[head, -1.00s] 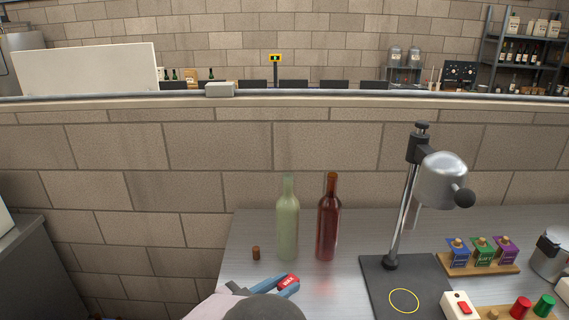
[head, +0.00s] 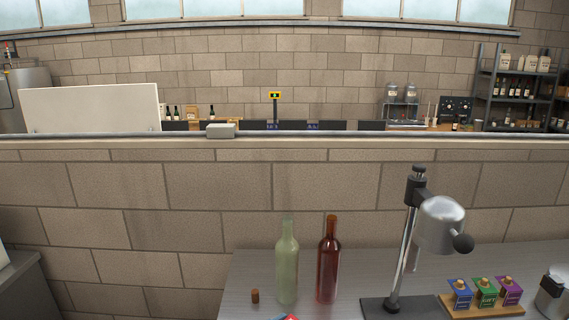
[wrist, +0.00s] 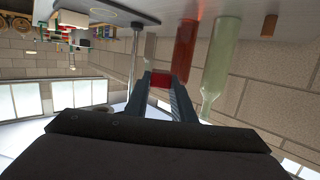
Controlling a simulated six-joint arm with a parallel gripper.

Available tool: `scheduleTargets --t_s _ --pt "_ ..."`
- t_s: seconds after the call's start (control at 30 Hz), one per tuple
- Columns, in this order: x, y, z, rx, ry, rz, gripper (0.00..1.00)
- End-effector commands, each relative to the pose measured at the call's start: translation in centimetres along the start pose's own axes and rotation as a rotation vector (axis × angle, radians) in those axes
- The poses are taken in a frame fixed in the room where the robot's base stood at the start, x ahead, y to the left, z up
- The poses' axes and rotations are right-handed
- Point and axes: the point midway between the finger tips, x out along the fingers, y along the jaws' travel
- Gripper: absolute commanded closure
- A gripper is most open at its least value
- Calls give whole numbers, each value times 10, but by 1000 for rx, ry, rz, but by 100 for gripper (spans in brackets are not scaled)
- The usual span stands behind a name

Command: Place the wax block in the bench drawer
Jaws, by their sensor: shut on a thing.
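The wax block (wrist: 161,79) is a small red block held between the two blue-grey fingers of my gripper (wrist: 160,82), which is shut on it in the wrist view. The rest of my gripper is cut off below that frame. The bench drawer is not seen in either view.
A pale green bottle (head: 287,265) and a dark red bottle (head: 328,262) stand on the metal bench (head: 240,275), with a cork (head: 255,296) to their left.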

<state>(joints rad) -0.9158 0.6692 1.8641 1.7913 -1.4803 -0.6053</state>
Motion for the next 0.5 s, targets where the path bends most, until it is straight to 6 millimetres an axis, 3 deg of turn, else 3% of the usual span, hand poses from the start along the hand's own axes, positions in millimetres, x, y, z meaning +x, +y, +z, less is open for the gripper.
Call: scheduleTargets --t_s 0.5 --pt "2 0 8 0 0 0 99"
